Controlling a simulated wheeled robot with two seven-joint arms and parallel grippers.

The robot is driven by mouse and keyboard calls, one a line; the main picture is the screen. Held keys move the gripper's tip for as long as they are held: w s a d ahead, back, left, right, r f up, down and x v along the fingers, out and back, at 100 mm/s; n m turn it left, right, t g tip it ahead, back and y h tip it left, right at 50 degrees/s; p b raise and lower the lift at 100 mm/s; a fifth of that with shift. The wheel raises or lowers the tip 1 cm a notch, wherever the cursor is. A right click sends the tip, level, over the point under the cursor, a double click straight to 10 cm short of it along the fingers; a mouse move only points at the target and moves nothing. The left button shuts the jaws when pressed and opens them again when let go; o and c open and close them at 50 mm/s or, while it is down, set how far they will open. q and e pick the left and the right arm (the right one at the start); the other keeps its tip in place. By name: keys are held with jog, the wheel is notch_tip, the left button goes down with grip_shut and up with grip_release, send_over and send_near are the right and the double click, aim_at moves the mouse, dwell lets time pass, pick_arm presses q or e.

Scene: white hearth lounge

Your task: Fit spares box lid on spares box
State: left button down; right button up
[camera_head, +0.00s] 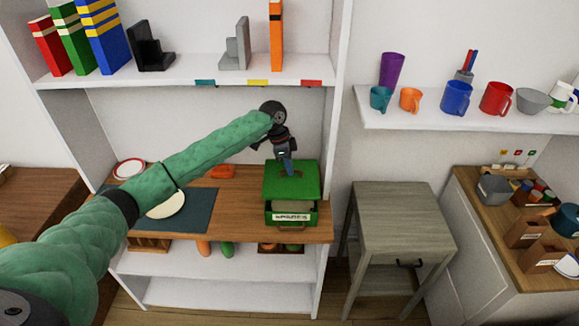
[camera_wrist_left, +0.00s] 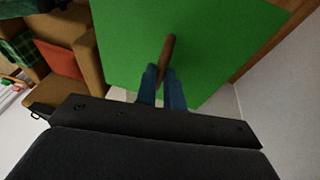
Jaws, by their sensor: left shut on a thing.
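The green spares box lid (camera_head: 304,184) is above the spares box in the head view. The spares box (camera_head: 268,216) is green, with a white label and a handle on its front, and stands on the wooden shelf top. A dark strip shows between the lid's front edge and the box front; I cannot tell whether they touch. My left gripper (camera_head: 288,170) comes down over the lid. In the left wrist view the blue fingers (camera_wrist_left: 158,85) are shut on the lid's brown bar handle (camera_wrist_left: 167,55), and the green lid (camera_wrist_left: 215,40) fills the upper middle. My right gripper is not in view.
A blue-grey mat (camera_head: 198,218) with a pale round plate (camera_head: 166,205) lies left of the box. An orange item (camera_head: 222,171) lies behind. The upper shelf (camera_head: 180,75) overhangs. A grey stool (camera_head: 400,205) stands to the right, beyond the white side panel.

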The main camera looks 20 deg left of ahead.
aim_at(289, 178)
pick_arm(q)
jog(key=shift+d+r+p, duration=0.15)
jog(key=shift+p, duration=0.15)
jog(key=shift+f, duration=0.9)
jog(key=shift+f+b, duration=0.35)
jog(key=shift+f, duration=2.15)
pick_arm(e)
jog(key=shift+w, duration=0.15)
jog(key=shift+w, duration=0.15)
pick_arm(q)
jog(key=c, duration=1.4)
grip_release()
jog(key=shift+c, duration=0.2)
